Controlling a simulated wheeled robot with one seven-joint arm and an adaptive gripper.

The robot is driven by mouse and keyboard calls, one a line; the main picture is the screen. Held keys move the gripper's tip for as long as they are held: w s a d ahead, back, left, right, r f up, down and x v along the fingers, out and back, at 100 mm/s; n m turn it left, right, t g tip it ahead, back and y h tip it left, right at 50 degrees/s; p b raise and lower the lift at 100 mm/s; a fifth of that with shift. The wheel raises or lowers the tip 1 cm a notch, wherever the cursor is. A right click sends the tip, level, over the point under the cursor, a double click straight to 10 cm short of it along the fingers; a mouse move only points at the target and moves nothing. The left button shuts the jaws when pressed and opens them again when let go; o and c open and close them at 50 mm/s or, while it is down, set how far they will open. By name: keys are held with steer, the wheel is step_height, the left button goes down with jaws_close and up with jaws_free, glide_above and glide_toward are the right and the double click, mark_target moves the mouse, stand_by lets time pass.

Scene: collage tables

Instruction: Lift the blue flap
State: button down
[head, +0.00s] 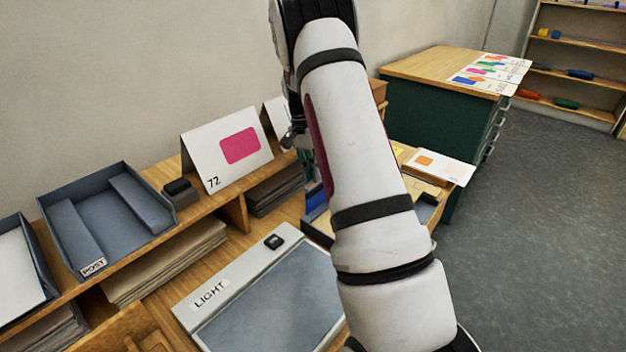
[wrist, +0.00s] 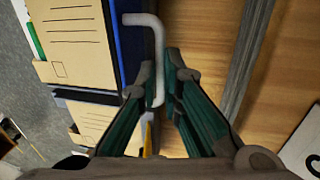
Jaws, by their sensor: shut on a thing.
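In the wrist view, the blue flap (wrist: 117,38) shows as a narrow, edge-on blue and dark strip. A grey bent bar handle (wrist: 158,50) stands out from its right side. My gripper (wrist: 161,76) has its green-sided fingers on either side of the handle's lower part and is shut on it. In the head view, a bit of blue (head: 316,200) shows beside my arm, likely the same flap. My arm hides most of that area and most of the gripper.
Cardboard folders (wrist: 75,45) stand left of the flap. In the head view, a light pad (head: 265,300) lies on the desk, with a grey POST tray (head: 110,215) and a card marked 72 (head: 225,150) on the shelf. Open floor (head: 540,230) lies at right.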

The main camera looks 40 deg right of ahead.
steer(key=shift+w+a+f+g+b, duration=0.1)
steer(key=shift+w+f+g+b, duration=0.4)
steer(key=shift+g+b, duration=0.5)
steer(key=shift+r, duration=0.1)
steer(key=c, duration=1.7)
jaws_free()
steer(key=shift+r, duration=0.1)
